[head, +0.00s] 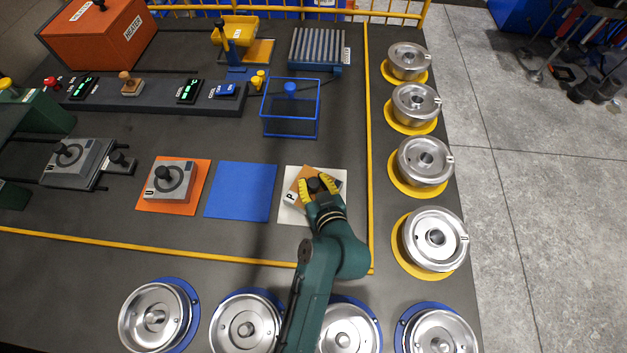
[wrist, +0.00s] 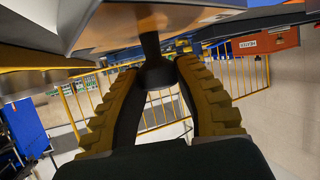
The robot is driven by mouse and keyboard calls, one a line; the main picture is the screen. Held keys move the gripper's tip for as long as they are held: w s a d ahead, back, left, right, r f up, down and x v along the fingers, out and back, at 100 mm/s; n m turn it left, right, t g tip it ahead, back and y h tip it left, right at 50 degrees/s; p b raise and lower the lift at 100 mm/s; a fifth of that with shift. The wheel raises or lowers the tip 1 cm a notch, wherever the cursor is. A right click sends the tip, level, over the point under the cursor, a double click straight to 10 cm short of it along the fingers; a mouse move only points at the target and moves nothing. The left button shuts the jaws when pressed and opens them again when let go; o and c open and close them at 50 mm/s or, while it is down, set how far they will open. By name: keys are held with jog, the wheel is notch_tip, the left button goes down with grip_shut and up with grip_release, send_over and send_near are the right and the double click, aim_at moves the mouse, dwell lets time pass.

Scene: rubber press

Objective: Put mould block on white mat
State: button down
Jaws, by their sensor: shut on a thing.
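The mould block (head: 296,184) shows in the head view as a tan, copper-coloured plate with a dark knob, turned at an angle over the white mat (head: 291,213). My gripper (head: 319,185) is shut on its knob with yellow, ridged fingers. In the wrist view the fingers (wrist: 155,75) close around the dark stem, and the block's shiny face (wrist: 145,25) fills the top middle. The gripper and arm hide part of the block and the mat's right side. I cannot tell whether the block touches the mat.
A blue mat (head: 241,192) lies to the left, then an orange mat (head: 194,205) bearing a grey block (head: 169,181). A blue-framed bin (head: 290,115) stands behind. Round metal moulds on yellow rings (head: 437,238) line the right side; others on blue rings line the front.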

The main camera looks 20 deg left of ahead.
jog(key=c, duration=0.8)
grip_release()
jog(key=shift+c, duration=0.2)
jog(key=shift+s+d+r+p, duration=0.15)
jog(key=shift+d+r+p, duration=0.05)
jog(key=shift+r+p, duration=0.1)
jog(key=p+v, duration=0.2)
jog(key=v, duration=0.9)
jog(key=w+d+r+m+t+h, duration=0.1)
jog(key=w+d+r+t+h, duration=0.15)
jog(key=r, duration=0.65)
jog(key=w+d+r+m+t+h, duration=0.1)
jog(key=w+d+r+m+t, duration=0.2)
jog(key=r, duration=0.6)
jog(key=s+d+r+m+t+h, duration=0.1)
jog(key=s+d+r+t+h, duration=0.1)
jog(key=r, duration=0.5)
jog(key=s+d+r+m+t+h, duration=0.2)
jog(key=d+r, duration=0.1)
jog(key=r, duration=0.5)
jog(key=s+d+r+m+t+h, duration=0.2)
jog(key=d+r+t, duration=0.1)
jog(key=r, duration=0.4)
jog(key=shift+d+r, duration=0.35)
jog(key=shift+d, duration=0.05)
